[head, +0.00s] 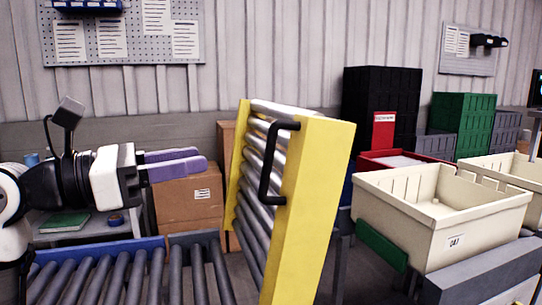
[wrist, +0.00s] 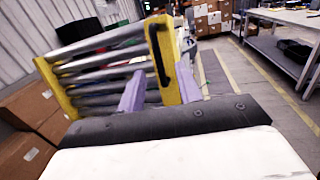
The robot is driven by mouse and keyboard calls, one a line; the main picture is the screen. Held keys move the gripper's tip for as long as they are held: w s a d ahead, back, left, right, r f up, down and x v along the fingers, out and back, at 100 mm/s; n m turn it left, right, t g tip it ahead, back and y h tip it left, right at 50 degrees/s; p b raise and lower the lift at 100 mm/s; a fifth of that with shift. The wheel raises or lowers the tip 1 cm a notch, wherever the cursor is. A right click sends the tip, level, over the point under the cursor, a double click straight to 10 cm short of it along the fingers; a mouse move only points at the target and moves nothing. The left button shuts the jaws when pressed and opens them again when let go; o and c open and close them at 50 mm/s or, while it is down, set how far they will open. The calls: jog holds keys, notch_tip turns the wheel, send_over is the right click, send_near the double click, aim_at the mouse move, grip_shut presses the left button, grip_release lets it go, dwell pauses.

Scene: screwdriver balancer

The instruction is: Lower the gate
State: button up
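The gate (head: 306,215) is a yellow frame with grey rollers, raised and tilted steeply at the middle of the head view. Its black handle (head: 268,162) is on the yellow side rail. In the wrist view, the gate (wrist: 72,103) lies ahead of my gripper, and the handle (wrist: 158,55) shows beyond and between the fingers. My gripper (head: 188,166) is left of the gate in the head view, with its purple fingers pointing toward it. In the wrist view my gripper (wrist: 158,88) has its fingers wide apart with nothing between them.
A roller conveyor (head: 125,278) with a blue side runs below my arm at the left. Cardboard boxes (head: 190,203) stand behind my gripper. A cream bin (head: 440,212) sits right of the gate. Black crates (head: 382,105) are stacked behind. A floor aisle (wrist: 240,95) is clear.

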aim_at(266, 153)
jog(key=shift+y, duration=0.3)
jog(key=p+x, duration=0.1)
jog(key=x, duration=0.3)
jog(key=p+x, duration=0.1)
jog(key=x, duration=0.4)
jog(key=p+x, duration=0.1)
jog(key=x, duration=0.4)
jog(key=shift+w+a+f, duration=0.15)
jog(key=shift+w+f, duration=0.2)
jog(key=shift+f, duration=0.05)
grip_shut()
